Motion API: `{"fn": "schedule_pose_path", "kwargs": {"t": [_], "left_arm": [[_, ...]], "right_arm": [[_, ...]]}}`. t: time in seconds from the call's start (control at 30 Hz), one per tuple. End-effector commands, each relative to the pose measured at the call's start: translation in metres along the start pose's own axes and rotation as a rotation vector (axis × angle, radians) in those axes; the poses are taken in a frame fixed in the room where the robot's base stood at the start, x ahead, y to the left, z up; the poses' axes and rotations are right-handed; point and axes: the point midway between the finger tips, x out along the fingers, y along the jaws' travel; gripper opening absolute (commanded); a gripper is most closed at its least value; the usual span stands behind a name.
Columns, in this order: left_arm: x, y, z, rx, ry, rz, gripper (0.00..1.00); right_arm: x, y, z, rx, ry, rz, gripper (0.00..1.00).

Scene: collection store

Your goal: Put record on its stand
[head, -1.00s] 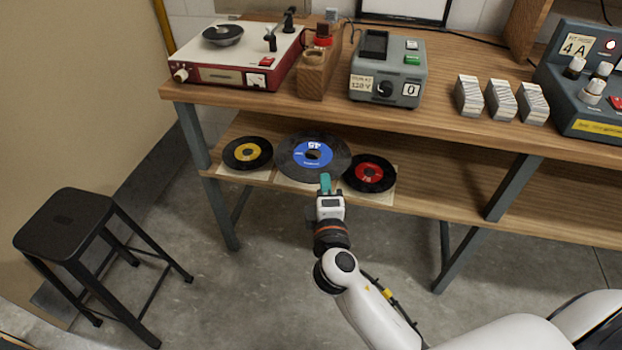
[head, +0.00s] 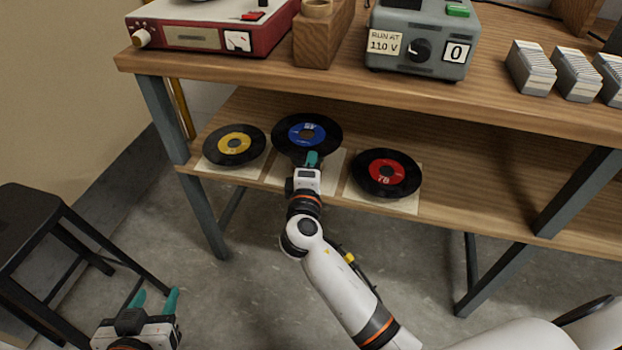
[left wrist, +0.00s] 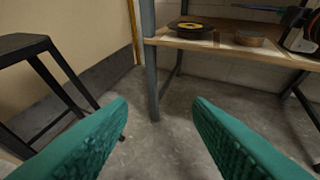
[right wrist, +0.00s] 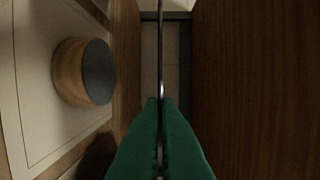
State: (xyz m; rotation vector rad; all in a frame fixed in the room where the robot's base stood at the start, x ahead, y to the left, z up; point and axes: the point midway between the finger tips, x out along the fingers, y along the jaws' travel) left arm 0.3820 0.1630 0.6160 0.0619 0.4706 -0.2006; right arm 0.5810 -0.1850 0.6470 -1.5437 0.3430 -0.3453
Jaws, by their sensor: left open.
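My right gripper (head: 312,160) is shut on the near edge of the record with the blue label (head: 292,147). It holds the record above the lower shelf, over the back part of the middle card. In the right wrist view the record is a thin dark edge (right wrist: 160,50) between the fingertips (right wrist: 160,102). A round wooden stand with a dark top (right wrist: 87,72) is bare, on a pale card, to the left there. That stand shows in the left wrist view (left wrist: 249,40), below and apart from the record. My left gripper (head: 155,298) is open and empty, near the stool.
A yellow-label record (head: 234,145) lies at left and a red-label record (head: 386,174) at right, each over a pale card. The tabletop (head: 330,86) overhangs the shelf (head: 470,195). A black stool (head: 25,225) stands at left.

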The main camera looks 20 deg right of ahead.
Motion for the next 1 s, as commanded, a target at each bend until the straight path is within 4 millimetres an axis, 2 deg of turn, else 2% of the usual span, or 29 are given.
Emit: {"fn": "schedule_pose_path", "kwargs": {"t": [0.03, 0.2, 0.47, 0.7, 0.83, 1.0], "left_arm": [[0.004, -0.002, 0.008, 0.000, -0.068, -0.004, 0.46], [0.004, -0.006, 0.040, -0.001, -0.255, -0.015, 0.46], [0.001, -0.009, 0.060, -0.002, -0.382, -0.023, 0.46], [-0.013, -0.015, 0.095, -0.007, -0.632, -0.037, 0.46], [-0.020, -0.016, 0.106, -0.009, -0.709, -0.042, 0.46], [-0.022, -0.017, 0.108, -0.010, -0.722, -0.042, 0.46]], "right_arm": [[0.000, 0.011, 0.000, -0.002, -0.001, 0.001, 0.00], [0.000, 0.027, 0.000, -0.002, -0.001, 0.000, 0.00], [0.000, 0.039, 0.000, -0.001, -0.001, 0.000, 0.00], [0.000, 0.064, 0.000, -0.002, -0.001, 0.001, 0.00], [0.000, 0.069, 0.000, -0.001, 0.000, 0.000, 0.00], [0.000, 0.069, 0.000, 0.000, -0.001, 0.000, 0.00]]}}
